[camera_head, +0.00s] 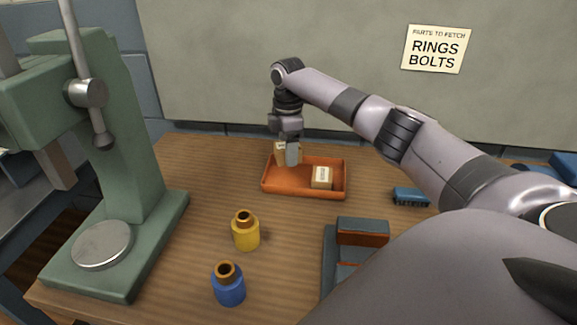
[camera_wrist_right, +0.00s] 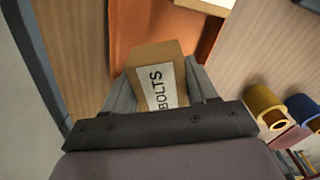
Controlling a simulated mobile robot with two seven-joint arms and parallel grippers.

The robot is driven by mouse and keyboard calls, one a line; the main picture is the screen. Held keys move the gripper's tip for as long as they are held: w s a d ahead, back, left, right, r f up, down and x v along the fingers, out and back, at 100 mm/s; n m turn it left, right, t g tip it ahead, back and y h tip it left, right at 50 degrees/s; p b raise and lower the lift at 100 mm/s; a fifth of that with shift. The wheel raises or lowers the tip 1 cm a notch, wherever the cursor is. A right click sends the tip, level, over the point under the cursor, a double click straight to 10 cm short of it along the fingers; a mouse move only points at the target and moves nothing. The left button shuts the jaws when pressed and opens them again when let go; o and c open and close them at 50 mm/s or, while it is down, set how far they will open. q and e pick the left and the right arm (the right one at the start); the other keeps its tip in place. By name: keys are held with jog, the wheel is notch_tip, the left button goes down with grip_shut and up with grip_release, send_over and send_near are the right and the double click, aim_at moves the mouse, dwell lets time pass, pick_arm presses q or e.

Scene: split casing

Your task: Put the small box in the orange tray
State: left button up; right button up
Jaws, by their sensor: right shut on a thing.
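My right gripper (camera_head: 291,154) is shut on a small tan box (camera_head: 281,148) at the back left of the orange tray (camera_head: 270,187). In the right wrist view the box (camera_wrist_right: 156,71) sits between the fingers, its white label reading BOLTS. The tray (camera_wrist_right: 140,25) shows just beyond it there. I cannot tell whether the held box touches the tray. A second small tan box (camera_head: 321,177) with a label lies inside the tray at the right; a piece of it shows at the top of the wrist view. My left gripper is not in view.
A green press (camera_head: 120,150) stands at the left. A yellow bottle (camera_head: 245,232) and a blue bottle (camera_head: 228,286) stand in front of the tray. A blue brush-like thing (camera_head: 410,196) lies right of it. A wall note (camera_head: 437,48) reads RINGS, BOLTS.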

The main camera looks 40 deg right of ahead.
aim_at(288, 177)
jog(key=shift+f, duration=2.8)
jog(key=shift+f, duration=0.1)
jog(key=o, duration=1.2)
notch_tip(288, 177, up, 12)
jog(key=shift+r+b, duration=0.15)
jog(key=shift+b, duration=0.15)
